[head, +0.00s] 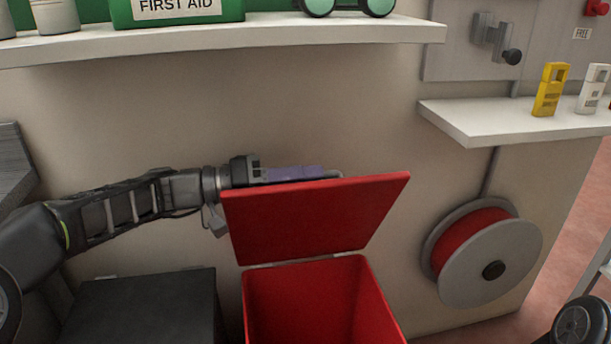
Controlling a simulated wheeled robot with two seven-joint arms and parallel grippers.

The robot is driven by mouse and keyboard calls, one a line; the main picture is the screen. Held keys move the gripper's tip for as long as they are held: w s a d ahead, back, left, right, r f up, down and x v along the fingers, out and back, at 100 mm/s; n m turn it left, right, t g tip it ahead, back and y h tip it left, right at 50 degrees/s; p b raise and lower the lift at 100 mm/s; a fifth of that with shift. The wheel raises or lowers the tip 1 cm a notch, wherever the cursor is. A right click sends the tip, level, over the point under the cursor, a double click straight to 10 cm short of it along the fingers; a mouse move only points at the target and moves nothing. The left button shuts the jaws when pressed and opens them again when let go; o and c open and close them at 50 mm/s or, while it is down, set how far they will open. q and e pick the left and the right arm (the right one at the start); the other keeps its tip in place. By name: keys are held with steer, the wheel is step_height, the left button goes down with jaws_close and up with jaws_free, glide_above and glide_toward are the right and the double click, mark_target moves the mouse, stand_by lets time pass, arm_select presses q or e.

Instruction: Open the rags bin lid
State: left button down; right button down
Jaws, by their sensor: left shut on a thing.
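The rags bin (318,300) is a red box at the bottom centre, and its inside shows. Its red lid (312,218) stands raised and tilted above the bin's back edge, hinged there. My left gripper (325,174) reaches in from the left behind the lid's upper edge. It is shut on the lid there; the lid hides most of the jaws, and a small grey piece shows by their tips. My right gripper is not in view.
A black box (145,305) stands left of the bin. A red-wound reel (482,252) hangs on the wall to the right. A white shelf (230,38) with a first aid box (175,10) runs above. A smaller shelf (500,120) holds yellow and white tags.

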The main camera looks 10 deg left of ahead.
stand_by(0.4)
arm_select(q)
steer(key=shift+w+a+r+p, duration=0.15)
steer(key=shift+w+p, duration=0.05)
steer(key=shift+p, duration=0.25)
steer(key=w+a+n+p, duration=0.2)
steer(key=w+n+p, duration=0.2)
steer(key=w+p, duration=0.2)
steer(key=shift+w+a+r+p, duration=0.2)
steer(key=shift+a+r+p, duration=0.1)
steer(key=shift+p, duration=0.3)
steer(key=c, duration=1.5)
jaws_free()
steer(key=shift+o, duration=0.2)
steer(key=shift+a, duration=0.1)
